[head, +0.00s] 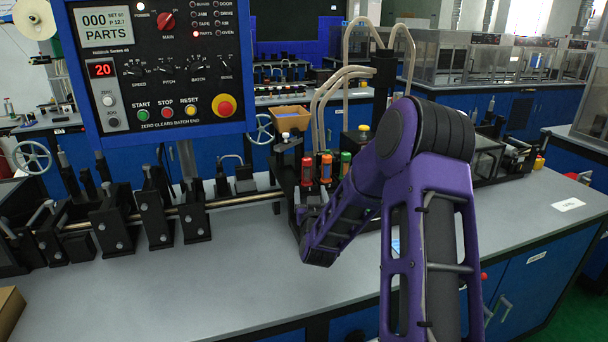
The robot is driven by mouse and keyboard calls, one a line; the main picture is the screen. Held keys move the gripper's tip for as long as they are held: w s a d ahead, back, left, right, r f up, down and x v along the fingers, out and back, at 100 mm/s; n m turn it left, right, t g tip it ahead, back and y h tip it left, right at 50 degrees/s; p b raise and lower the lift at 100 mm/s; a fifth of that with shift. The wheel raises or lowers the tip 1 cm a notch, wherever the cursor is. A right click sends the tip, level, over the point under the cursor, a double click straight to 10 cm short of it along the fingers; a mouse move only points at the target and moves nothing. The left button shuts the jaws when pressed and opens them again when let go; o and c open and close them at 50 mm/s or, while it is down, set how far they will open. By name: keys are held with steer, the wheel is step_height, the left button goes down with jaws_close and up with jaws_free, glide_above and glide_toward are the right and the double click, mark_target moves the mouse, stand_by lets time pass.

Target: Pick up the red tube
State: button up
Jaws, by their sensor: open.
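A red tube (307,171) stands upright at the left of a small row in a dark holder at the middle of the bench. An orange-red tube (326,167) stands just right of it, so I cannot be sure which one the task means. A green tube (345,162) is at the right of the row. My purple arm rises at the right, bends at the top and runs down to the left, with its low end just in front of the tubes.
A control panel (155,68) hangs at the upper left. Black clamps on a long rail line the left of the bench (185,290). An orange-tan bin (291,118) and curved beige hoses stand behind the tubes. The front left bench top is mostly clear.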

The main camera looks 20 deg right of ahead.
mark_target(308, 175)
steer(key=x, duration=0.9)
steer(key=shift+w+p, duration=0.1)
steer(key=shift+p, duration=0.2)
steer(key=shift+x, duration=2.95)
steer(key=shift+f, duration=0.2)
jaws_close()
